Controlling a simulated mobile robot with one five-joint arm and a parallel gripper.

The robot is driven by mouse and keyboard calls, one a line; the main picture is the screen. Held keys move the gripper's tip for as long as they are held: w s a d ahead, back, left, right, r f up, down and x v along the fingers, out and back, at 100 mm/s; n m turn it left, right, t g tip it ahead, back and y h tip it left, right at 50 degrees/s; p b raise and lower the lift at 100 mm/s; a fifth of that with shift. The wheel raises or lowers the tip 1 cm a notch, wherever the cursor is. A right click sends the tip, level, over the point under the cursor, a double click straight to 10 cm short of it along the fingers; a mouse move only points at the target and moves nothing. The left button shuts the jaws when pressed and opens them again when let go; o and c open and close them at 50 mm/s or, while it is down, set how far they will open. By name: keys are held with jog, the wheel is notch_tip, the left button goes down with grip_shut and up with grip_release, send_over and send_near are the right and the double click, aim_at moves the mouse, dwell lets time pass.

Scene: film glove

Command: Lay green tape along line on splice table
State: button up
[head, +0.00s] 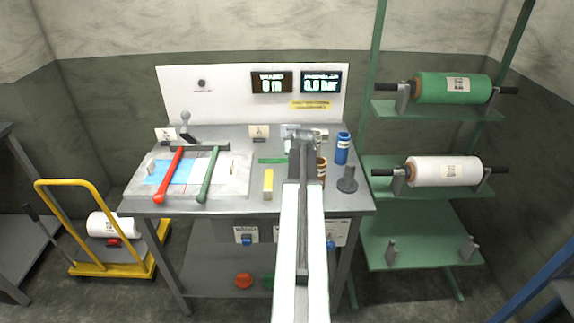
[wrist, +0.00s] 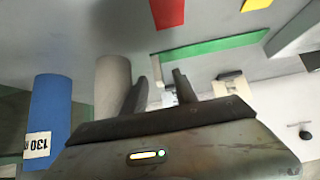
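A thin green tape strip (head: 272,161) lies flat on the splice table (head: 225,137), right of the splice bed (head: 228,184). In the wrist view a green strip (wrist: 210,47) lies beyond my fingertips. My gripper (head: 300,135) is over the table's right half, to the right of the strip. Its two fingers (wrist: 160,82) are apart, with nothing visible held between them. The bed carries blue film (head: 172,170) and white film, with a red-handled bar (head: 170,174) and a green-handled bar (head: 207,175) across them. I cannot clearly make out the line.
A yellow block (head: 268,183) stands near the front edge. A blue cylinder (head: 342,150), brown roll (head: 321,168) and dark spool-like piece (head: 347,182) crowd the right side. A green rack (head: 425,210) stands right, a yellow cart (head: 110,268) left. My arm hides part of the table front.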

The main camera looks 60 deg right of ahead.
jog(key=shift+x, duration=0.8)
jog(key=shift+s+a+r, duration=0.1)
grip_shut()
jog(key=shift+r, duration=0.15)
